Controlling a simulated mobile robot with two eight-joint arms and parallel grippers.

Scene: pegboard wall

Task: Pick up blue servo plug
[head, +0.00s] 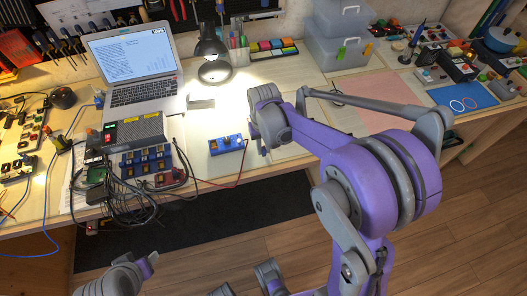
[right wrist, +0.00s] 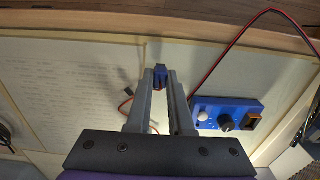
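In the right wrist view a small blue plug (right wrist: 159,77) sits between the two fingertips of my right gripper (right wrist: 160,84). The grey fingers lie close on both sides of it, with no clear gap, so the gripper looks shut on it. A thin orange-brown wire (right wrist: 124,104) with a dark end shows beside and behind the left finger, over a paper sheet. In the head view my right arm's wrist is above the table, right of the blue knob box, and the plug cannot be made out there. My left gripper does not show clearly; only purple-grey arm parts are at the bottom left.
A blue box with knobs (head: 226,144) and a red-black cable lies just left of my right wrist; it also shows in the right wrist view (right wrist: 227,118). A laptop (head: 131,67), lit lamp (head: 212,56) and wired electronics (head: 146,163) stand further left. A pink mat (head: 375,92) is at right.

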